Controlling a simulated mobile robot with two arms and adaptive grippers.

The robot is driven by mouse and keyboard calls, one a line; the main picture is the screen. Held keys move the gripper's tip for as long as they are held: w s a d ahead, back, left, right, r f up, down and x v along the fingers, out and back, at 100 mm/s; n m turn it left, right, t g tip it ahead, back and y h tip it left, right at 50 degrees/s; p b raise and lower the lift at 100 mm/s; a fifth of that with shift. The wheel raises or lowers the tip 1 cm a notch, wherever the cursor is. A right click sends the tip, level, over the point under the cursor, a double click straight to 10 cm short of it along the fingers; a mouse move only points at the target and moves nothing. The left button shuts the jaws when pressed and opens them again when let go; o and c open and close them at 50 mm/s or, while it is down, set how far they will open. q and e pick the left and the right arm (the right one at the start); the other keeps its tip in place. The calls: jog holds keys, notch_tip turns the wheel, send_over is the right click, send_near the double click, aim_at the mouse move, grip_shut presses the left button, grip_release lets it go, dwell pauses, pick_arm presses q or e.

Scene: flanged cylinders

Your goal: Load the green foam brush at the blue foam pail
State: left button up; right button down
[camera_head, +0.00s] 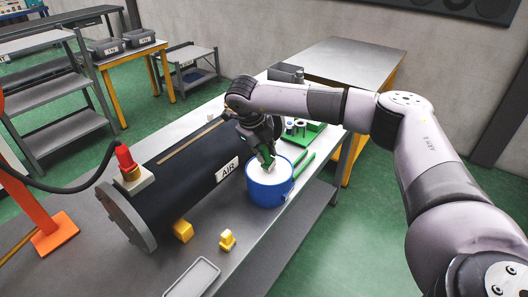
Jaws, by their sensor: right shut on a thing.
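The blue foam pail (270,195) stands on the table at the right of the black cylinder, filled with white foam near its rim. My right gripper (263,149) is above the pail and points down, shut on the green foam brush (266,158). The brush's pale lower end is at the white foam inside the pail's rim. I cannot tell how deep it sits. The fingers partly hide the brush handle. My left gripper is not in view.
The black cylinder marked AIR (180,172), with a grey flange (125,217), lies left of the pail. Yellow blocks (183,230) and a grey tray (192,278) are in front. Green bars (304,163) lie right of the pail. An orange stand (52,232) is at left.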

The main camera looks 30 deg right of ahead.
dwell(0.4)
jog(key=shift+r+p, duration=1.9)
jog(key=shift+r, duration=1.6)
jog(key=shift+s+a+f+n, duration=0.1)
jog(key=shift+a+f+n, duration=0.1)
jog(key=shift+n, duration=0.1)
jog(key=s+a+n+y+b, duration=0.1)
jog(key=s+a+n, duration=0.4)
jog(key=n, duration=0.6)
jog(key=s+a+f+n+g+y+b, duration=0.1)
jog(key=s+a+n+y, duration=0.3)
jog(key=s+n, duration=0.3)
jog(key=s+a+f+n+g+y+b, duration=0.1)
jog(key=s+a+n, duration=0.5)
jog(key=n, duration=0.8)
jog(key=shift+a+n+y, duration=0.25)
jog(key=shift+n+y, duration=0.15)
jog(key=shift+y, duration=0.4)
